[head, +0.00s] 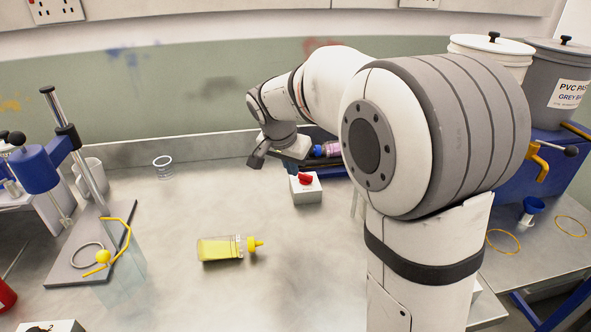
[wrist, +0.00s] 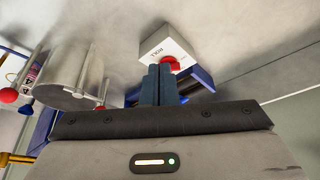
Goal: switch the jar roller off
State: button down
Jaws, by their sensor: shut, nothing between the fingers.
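A white switch box (head: 307,192) with a red knob (head: 305,178) stands on the bench right of centre in the head view. In the wrist view, the box (wrist: 160,45) carries partly readable lettering like "ROLL", and its red knob (wrist: 171,62) shows just past my fingertips. A grey cylinder (wrist: 70,75) lies beside blue framework, perhaps the jar roller, mostly hidden behind my arm in the head view.
A yellow bottle (head: 220,248) lies on the open bench in front. A clear cup (head: 163,167) and a stand with a yellow wire loop (head: 118,240) are at left. White and grey tubs (head: 555,85) stand at the back right. The bench's middle is mostly free.

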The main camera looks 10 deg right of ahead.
aim_at(305, 178)
jog(key=x, duration=0.9)
jog(key=shift+w+d+r, duration=0.15)
jog(key=shift+w+d, duration=0.65)
jog(key=shift+w, duration=0.2)
jog(key=shift+w+d+p, duration=0.35)
jog(key=shift+w+d, duration=0.05)
jog(key=shift+w, duration=0.1)
